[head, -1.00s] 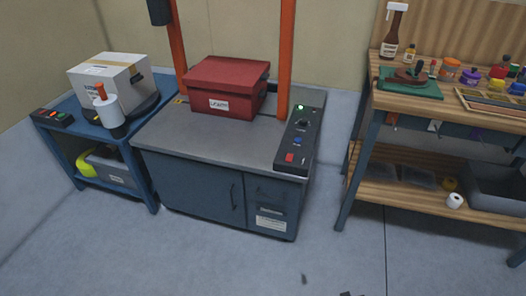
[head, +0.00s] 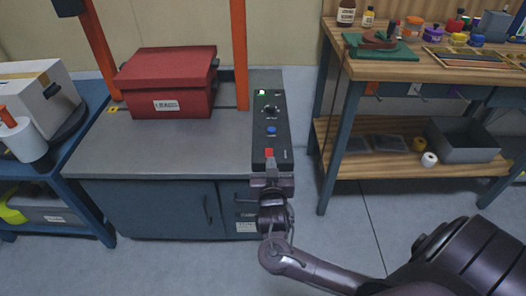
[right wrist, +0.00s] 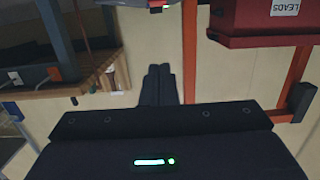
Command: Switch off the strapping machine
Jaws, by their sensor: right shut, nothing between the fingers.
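The strapping machine (head: 190,143) is a grey-topped blue cabinet with an orange arch. Its black control panel (head: 285,138) stands at the right end of the top. The panel carries a lit green light (head: 263,93), a black knob (head: 270,111), a blue button (head: 271,130) and a red button (head: 269,152) at the near end. My right gripper (head: 270,163) is shut and empty, its tips right at the red button; I cannot tell whether they touch. Its shut fingers (right wrist: 155,86) also show in the right wrist view. My left gripper is out of view.
A red box (head: 170,85) sits on the machine under the arch. A blue cart (head: 72,165) with a white box (head: 35,95) stands at the left. A wooden workbench (head: 420,68) with jars and tools stands at the right. Open floor lies in front.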

